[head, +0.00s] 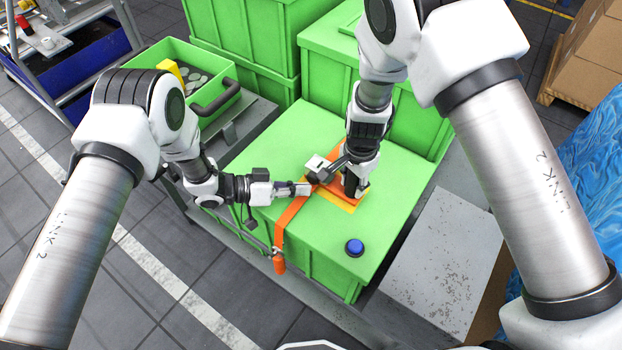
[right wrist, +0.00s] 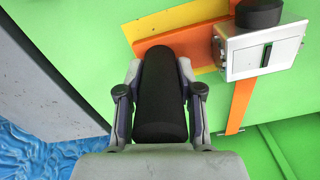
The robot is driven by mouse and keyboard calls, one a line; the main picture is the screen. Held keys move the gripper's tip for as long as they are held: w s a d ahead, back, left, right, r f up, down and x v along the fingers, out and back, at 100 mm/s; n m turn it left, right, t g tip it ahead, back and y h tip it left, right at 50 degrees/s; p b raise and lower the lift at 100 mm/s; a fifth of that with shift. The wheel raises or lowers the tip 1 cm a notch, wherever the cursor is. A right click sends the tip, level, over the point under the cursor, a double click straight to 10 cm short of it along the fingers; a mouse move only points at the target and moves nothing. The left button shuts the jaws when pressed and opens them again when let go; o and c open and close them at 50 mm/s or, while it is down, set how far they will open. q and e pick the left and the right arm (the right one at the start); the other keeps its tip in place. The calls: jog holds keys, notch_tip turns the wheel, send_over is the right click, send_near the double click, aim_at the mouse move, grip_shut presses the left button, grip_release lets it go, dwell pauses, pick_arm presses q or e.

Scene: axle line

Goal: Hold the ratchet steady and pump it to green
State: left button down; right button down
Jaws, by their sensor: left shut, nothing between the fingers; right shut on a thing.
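The ratchet has a silver housing (right wrist: 262,52) with a small window showing a dark field and a green bar, and a black knob (right wrist: 257,14) beside it. An orange lever plate (right wrist: 185,24) joins it to a black handle grip (right wrist: 158,95). My right gripper (head: 352,188) is shut on this black grip; its fingers lie on both sides of it in the right wrist view. An orange strap (head: 290,218) runs over the green lid to a hanging orange end (head: 279,264). My left gripper (head: 303,189) is shut and empty, close beside the ratchet and strap.
The ratchet lies over a yellow patch (head: 338,202) on the large green crate (head: 390,215). A blue button (head: 354,247) sits near the lid's front corner. A green bin (head: 170,52) with grey discs stands back left. Taller green crates (head: 245,40) stand behind.

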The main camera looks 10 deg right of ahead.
aim_at(287, 211)
pick_arm(q)
jog(key=shift+s+a, duration=0.1)
jog(key=shift+s+a, duration=1.6)
jog(key=shift+s, duration=0.2)
pick_arm(e)
jog(key=c, duration=0.7)
grip_release()
